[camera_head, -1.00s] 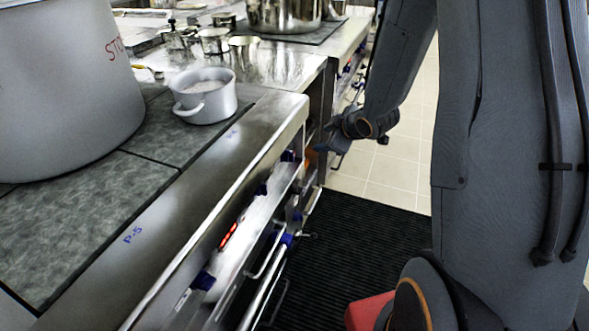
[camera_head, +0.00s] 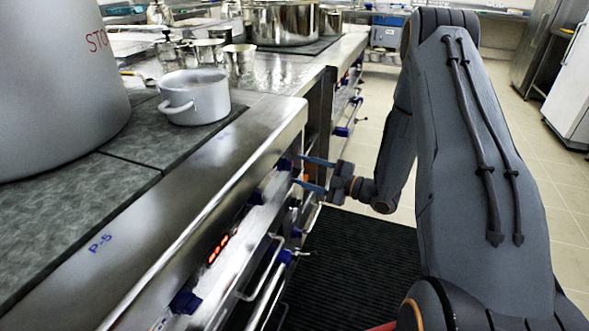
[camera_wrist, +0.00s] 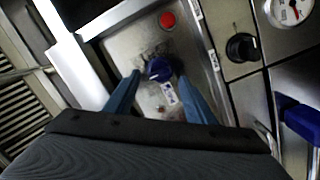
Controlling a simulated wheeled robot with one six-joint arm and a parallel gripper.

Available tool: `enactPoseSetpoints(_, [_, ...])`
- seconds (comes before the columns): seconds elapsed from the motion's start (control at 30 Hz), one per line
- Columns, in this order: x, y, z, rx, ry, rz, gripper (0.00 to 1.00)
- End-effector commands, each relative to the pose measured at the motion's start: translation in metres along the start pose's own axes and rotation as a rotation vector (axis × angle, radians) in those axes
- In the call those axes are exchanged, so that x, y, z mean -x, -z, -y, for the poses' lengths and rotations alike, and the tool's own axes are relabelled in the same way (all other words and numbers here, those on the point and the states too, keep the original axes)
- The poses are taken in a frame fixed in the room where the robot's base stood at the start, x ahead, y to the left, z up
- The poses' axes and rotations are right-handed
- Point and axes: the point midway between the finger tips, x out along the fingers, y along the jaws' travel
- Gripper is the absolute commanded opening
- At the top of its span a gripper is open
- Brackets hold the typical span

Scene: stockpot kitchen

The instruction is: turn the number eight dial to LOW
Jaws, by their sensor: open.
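A blue dial (camera_wrist: 158,69) on a steel panel shows in the wrist view, with printed marks around it too blurred to read. A small white label (camera_wrist: 169,93) sits just below it. My gripper (camera_head: 302,172) is open, with blue fingers pointing at the stove front by a blue dial (camera_head: 284,164) in the head view. In the wrist view the fingers lie on either side of the dial, and I cannot tell whether they touch it. I cannot read a number eight or a LOW mark.
A red round button (camera_wrist: 167,19) and a black knob (camera_wrist: 241,47) are near the dial. Another blue dial (camera_head: 186,301) and an oven handle (camera_head: 262,268) are on the stove front. A white pot (camera_head: 194,97) stands on the cooktop. The floor mat (camera_head: 350,262) is clear.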

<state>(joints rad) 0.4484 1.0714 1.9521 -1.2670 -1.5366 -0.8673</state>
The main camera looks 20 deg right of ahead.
Motion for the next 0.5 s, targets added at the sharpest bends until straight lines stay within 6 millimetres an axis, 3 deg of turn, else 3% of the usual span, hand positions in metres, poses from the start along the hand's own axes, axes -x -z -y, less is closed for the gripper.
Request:
enactPoseSetpoints(0.2, [-0.026, 0.001, 0.001, 0.000, 0.002, -0.001, 0.50])
enactPoseSetpoints(0.5, [-0.033, 0.000, 0.000, -0.001, 0.000, 0.001, 0.50])
